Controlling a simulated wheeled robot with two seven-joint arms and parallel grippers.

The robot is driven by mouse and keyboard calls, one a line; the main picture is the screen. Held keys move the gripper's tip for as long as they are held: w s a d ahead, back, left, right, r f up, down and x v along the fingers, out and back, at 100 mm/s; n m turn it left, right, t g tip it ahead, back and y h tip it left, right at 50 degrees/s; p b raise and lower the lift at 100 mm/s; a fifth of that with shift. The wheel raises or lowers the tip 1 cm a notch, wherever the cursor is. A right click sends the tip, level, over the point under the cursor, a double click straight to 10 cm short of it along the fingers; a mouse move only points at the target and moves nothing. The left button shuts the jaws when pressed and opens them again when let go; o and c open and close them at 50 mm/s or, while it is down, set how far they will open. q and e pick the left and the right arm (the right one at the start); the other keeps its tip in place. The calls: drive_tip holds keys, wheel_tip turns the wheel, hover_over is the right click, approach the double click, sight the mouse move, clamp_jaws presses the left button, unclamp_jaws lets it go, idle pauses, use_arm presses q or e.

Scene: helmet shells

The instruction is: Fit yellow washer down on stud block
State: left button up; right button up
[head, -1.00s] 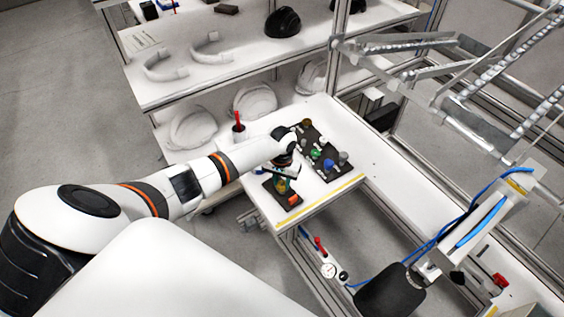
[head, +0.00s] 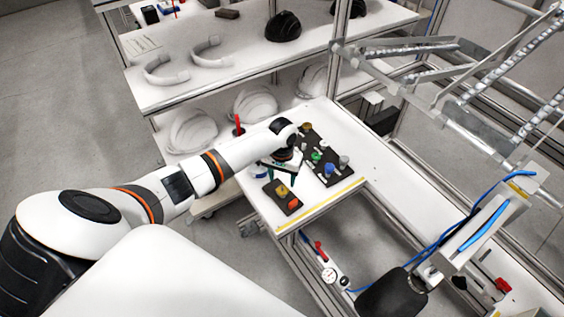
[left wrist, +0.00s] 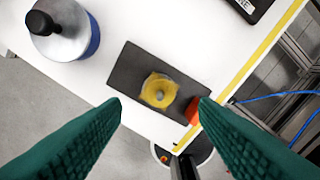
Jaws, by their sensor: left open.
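The yellow washer (left wrist: 158,91) sits around the grey stud (left wrist: 159,94) of the dark stud block (left wrist: 125,75), with the stud's top showing through its middle. It looks level, but I cannot tell whether it is fully down. In the head view the washer (head: 282,190) is on the block (head: 270,187) at the table's near end. My left gripper (head: 280,173) is open and empty above and just behind the block. In the left wrist view its teal fingers (left wrist: 160,108) are wide apart, with the washer between and beyond them. My right gripper is not in view.
A red piece (left wrist: 193,110) lies at the block's end, partly hidden by a finger. A metal cylinder with a black knob (left wrist: 65,28) stands close by. A dark board (head: 322,157) with several coloured parts lies behind. The table edge has a yellow stripe (head: 318,206).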

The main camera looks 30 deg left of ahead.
use_arm(q)
wheel_tip(320, 180, up, 7)
drive_tip(key=shift+r+b, duration=0.15)
drive_tip(key=shift+b, duration=0.3)
